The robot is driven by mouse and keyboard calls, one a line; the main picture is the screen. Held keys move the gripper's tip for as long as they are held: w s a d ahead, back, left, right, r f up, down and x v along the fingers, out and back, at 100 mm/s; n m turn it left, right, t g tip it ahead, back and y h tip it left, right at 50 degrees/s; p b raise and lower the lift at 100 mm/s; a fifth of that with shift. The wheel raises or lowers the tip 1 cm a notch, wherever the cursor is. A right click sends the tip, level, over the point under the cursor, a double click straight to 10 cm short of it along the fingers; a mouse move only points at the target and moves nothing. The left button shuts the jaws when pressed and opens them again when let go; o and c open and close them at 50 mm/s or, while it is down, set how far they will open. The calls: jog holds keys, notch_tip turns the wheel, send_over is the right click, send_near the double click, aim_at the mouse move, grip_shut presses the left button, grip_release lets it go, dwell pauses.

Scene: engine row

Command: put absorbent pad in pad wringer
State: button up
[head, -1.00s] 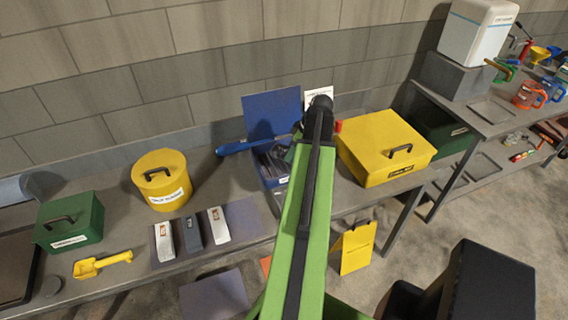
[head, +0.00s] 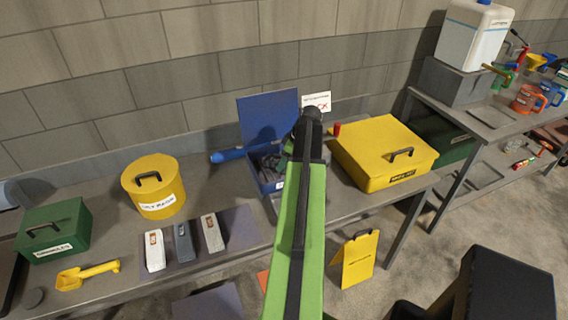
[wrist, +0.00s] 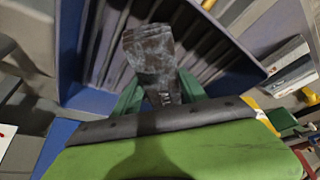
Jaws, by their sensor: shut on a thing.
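My gripper (wrist: 157,88) has green fingers and is shut on a dark grey, mottled piece (wrist: 149,50), which looks like the absorbent pad. In the wrist view it is held over an open blue box (wrist: 70,60) with dark ribbed contents; I cannot tell whether it touches them. In the head view my arm hides the fingers and the held piece, and the blue box (head: 262,175) with its raised lid stands just left of my arm's end. I cannot make out which thing is the pad wringer.
On the bench, a yellow drum (head: 155,190), a green case (head: 52,232), several small blocks (head: 183,243) and a yellow scoop (head: 88,274) stand left. A large yellow box (head: 385,150) is close on the right. A blue cylinder (head: 232,155) lies beside the blue box. A wall stands behind.

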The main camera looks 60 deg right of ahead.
jog(key=shift+f, duration=0.2)
jog(key=o, duration=1.3)
jog(key=shift+o, duration=0.2)
jog(key=shift+r, duration=0.1)
jog(key=p+v, duration=1.1)
jog(key=v, duration=0.1)
jog(key=shift+d+r, duration=0.1)
